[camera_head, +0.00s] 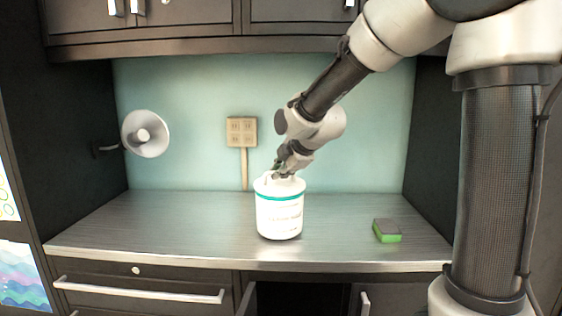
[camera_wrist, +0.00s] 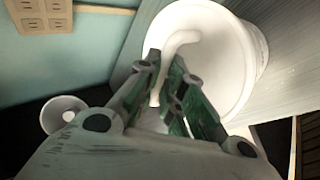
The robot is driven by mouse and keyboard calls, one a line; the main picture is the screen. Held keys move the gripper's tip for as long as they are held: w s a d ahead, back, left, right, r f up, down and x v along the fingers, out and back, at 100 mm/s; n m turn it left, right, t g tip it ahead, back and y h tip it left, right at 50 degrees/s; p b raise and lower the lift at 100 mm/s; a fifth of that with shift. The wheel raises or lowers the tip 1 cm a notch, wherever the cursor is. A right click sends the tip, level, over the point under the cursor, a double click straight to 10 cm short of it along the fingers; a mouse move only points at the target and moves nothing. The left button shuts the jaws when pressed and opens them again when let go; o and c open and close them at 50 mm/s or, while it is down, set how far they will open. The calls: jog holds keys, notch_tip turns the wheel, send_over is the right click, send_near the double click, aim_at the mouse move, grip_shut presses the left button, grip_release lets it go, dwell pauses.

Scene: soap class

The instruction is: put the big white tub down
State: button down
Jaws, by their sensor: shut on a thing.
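The big white tub (camera_head: 279,213) has a teal band and shows upright at the middle of the grey counter (camera_head: 178,222), near its front edge. I cannot tell whether its base touches the counter. My gripper (camera_head: 281,172) is above the tub and shut on its white spout or handle at the top. In the wrist view the tub's round white top (camera_wrist: 215,52) fills the upper right, and the curved white piece runs down between the fingers of my gripper (camera_wrist: 168,92).
A green and grey sponge (camera_head: 387,231) lies on the counter to the right. A white round lamp-like fixture (camera_head: 146,134) is on the left wall. A tan outlet plate (camera_head: 241,131) is on the back wall. The counter's left part is clear. Dark cupboards hang above.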

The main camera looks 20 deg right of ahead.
jog(key=shift+f, duration=0.35)
jog(key=c, duration=2)
grip_release()
jog(key=shift+f, duration=0.25)
jog(key=o, duration=0.5)
jog(key=shift+c, duration=0.2)
